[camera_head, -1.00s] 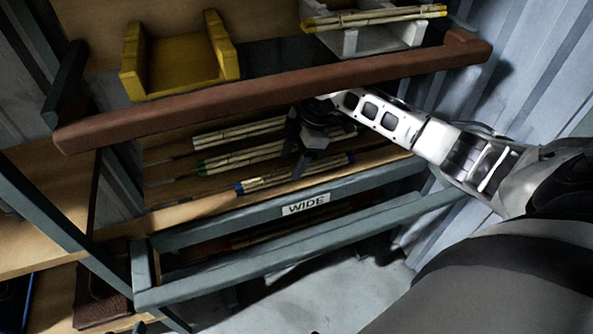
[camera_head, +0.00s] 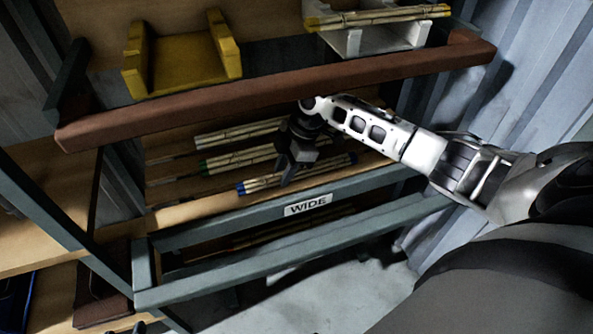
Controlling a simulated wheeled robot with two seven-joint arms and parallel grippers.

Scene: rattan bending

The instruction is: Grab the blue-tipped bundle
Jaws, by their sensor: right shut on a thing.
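The blue-tipped bundle (camera_head: 262,183) of pale rattan sticks lies at the front of the middle shelf, just behind the "WIDE" label. Its blue ends show at the left and at the far right. My right gripper (camera_head: 287,180) reaches in under the reddish-brown rail and is shut on the bundle near its middle; the dark fingers hide part of it. Whether the bundle is clear of the shelf I cannot tell.
A green-tipped bundle (camera_head: 235,160) and a white-tipped bundle (camera_head: 238,131) lie behind it. The reddish-brown rail (camera_head: 200,105) is above, and the grey-green front rail with the WIDE label (camera_head: 308,205) is in front. A yellow cradle (camera_head: 182,65) and a white cradle (camera_head: 400,38) holding a yellow-tipped bundle stand on top.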

